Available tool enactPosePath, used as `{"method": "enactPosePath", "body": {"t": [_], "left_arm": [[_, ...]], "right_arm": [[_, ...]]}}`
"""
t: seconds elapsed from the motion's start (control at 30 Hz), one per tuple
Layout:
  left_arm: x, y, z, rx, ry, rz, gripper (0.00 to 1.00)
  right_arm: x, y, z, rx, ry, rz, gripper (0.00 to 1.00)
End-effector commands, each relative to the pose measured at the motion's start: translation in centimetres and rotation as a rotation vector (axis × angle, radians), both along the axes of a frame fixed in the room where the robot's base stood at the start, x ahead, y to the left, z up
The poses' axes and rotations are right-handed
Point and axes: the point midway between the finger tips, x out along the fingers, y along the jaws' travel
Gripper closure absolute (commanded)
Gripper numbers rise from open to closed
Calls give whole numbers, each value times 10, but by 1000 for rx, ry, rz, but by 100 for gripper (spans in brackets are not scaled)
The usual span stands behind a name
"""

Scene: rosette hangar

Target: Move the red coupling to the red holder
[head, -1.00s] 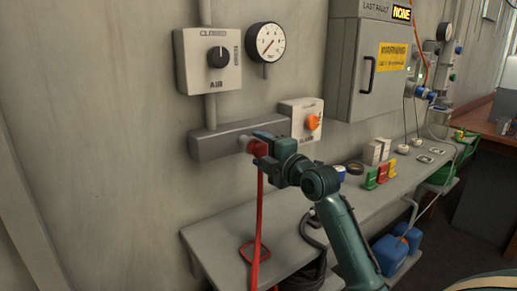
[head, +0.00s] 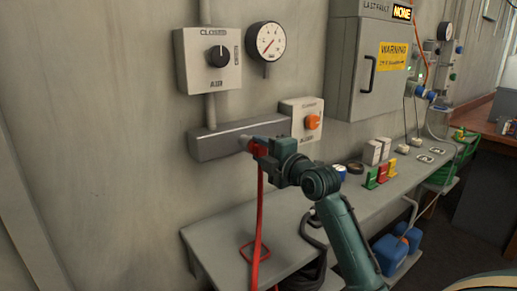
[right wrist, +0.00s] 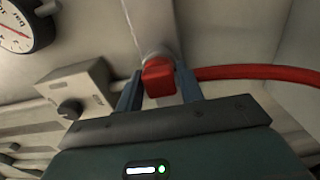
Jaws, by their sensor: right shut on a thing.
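The red coupling (head: 259,148) is at a grey stub on the front of the long grey manifold (head: 215,145) on the wall. A red hose hangs down from it. My right gripper (head: 265,147) is shut on the coupling. In the right wrist view the red coupling (right wrist: 158,80) sits between both fingers, against the grey fitting behind it. I cannot tell whether it is still locked on. A small red holder (head: 383,173) stands on the bench between a green and a yellow one. My left gripper is not in view.
An orange knob (head: 313,122) on a white box is just right of the manifold. A black air knob (head: 219,56) and a pressure gauge (head: 265,42) are above. The grey bench (head: 330,215) runs below, with white blocks (head: 371,152) behind the holders.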

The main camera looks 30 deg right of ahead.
Motion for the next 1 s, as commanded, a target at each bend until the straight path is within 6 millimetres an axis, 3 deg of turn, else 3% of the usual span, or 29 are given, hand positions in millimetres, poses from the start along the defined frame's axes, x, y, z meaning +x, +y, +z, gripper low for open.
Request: {"method": "enactPosePath", "body": {"t": [1.0], "left_arm": [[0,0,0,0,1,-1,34]], "right_arm": [[-41,-4,-1,-1,1,-1,99]]}}
